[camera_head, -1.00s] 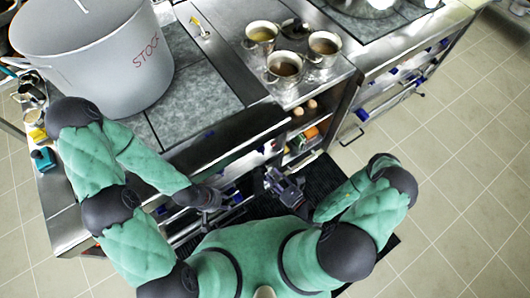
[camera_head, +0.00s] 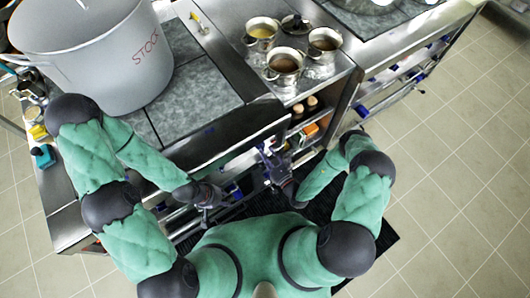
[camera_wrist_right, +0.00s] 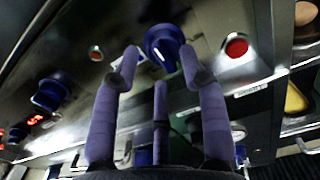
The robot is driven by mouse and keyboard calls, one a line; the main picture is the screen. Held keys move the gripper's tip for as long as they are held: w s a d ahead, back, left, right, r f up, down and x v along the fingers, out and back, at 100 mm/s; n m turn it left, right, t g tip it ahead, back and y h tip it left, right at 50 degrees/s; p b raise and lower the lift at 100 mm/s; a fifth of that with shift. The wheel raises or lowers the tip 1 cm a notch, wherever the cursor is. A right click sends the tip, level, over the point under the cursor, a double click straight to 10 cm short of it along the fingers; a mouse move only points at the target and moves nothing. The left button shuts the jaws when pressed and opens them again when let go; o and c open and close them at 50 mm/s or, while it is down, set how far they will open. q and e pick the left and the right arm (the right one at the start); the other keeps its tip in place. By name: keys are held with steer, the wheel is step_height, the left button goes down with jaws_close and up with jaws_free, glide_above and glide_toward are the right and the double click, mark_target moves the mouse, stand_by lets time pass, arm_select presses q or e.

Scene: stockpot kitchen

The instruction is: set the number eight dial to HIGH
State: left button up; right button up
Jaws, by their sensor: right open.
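In the right wrist view a blue dial (camera_wrist_right: 163,43) sits on the steel front panel between and just beyond the fingertips of my right gripper (camera_wrist_right: 160,75). The fingers are spread open around its lower side and hold nothing. I cannot read a number or setting on this dial. A second blue dial (camera_wrist_right: 52,92) is further left on the panel, next to small red lit digits. In the head view my right gripper (camera_head: 271,152) is at the range front. My left gripper (camera_head: 207,207) hangs before the front further left; its jaws are too small to judge.
A red button (camera_wrist_right: 236,45) is right of the near dial, and a small orange light (camera_wrist_right: 96,53) is left of it. A large stockpot (camera_head: 95,60) stands on the cooktop. Several small pots (camera_head: 285,68) stand on the steel counter. Open shelves (camera_head: 310,125) lie below them.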

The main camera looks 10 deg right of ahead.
steer(key=shift+x, duration=0.75)
jaws_close()
